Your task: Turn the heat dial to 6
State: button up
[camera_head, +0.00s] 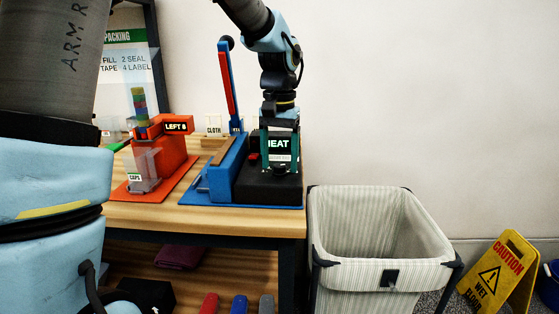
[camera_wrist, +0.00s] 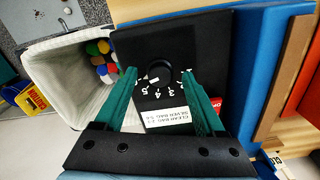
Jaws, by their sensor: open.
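The heat dial (camera_wrist: 160,73) is a round black knob on the black top of the sealer (camera_wrist: 187,35), ringed by white numbers. A white mark on the knob points down-left in the wrist view; I cannot tell exactly which number it meets. My gripper (camera_wrist: 159,74) is open, its green fingers on either side of the knob with gaps visible. Whether the tips are level with the knob is unclear.
The sealer's blue lever with a red strip (camera_head: 228,85) stands upright left of my arm. A pale bin (camera_head: 385,275) and a yellow caution sign (camera_head: 497,275) stand right.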

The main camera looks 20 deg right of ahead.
aim_at(279, 165)
notch_tip(279, 165, up, 10)
jog(key=shift+r, duration=0.25)
dwell(0.6)
